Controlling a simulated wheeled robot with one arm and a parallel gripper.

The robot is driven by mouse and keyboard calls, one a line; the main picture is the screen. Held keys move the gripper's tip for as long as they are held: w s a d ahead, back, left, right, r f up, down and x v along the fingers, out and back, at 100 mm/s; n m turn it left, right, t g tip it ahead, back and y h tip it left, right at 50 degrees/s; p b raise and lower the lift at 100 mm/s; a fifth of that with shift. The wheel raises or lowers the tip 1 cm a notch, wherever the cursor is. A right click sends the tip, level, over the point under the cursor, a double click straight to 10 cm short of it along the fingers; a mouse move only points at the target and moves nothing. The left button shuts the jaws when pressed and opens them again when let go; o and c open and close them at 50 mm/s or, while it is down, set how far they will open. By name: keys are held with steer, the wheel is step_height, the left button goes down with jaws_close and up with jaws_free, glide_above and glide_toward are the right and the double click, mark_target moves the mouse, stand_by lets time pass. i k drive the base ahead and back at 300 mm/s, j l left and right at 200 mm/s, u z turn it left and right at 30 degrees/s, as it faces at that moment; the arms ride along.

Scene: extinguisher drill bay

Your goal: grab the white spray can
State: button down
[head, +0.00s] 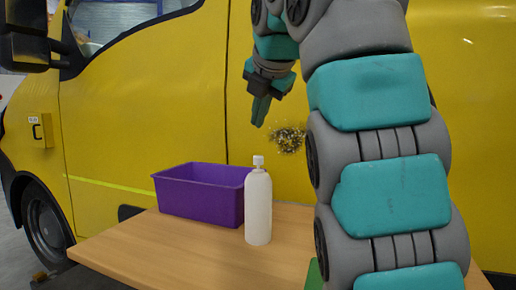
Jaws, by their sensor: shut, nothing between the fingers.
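The white spray can (258,208) stands upright on the wooden table, with its white nozzle on top. It is just in front of the right end of a purple bin and hides a little of it. My gripper (260,112) is shut and empty. It points down in the air above the can in the picture, clearly apart from it. How far it is from the can in depth I cannot tell.
The purple bin (200,194) stands on the wooden table (165,250). The table's front left is bare. My arm covers the table's right side, where a green thing (313,275) partly shows. A yellow van (150,110) stands behind. A dark speckled patch (289,139) shows near my gripper.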

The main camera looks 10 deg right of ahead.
mark_target(258, 192)
steer(key=k, duration=1)
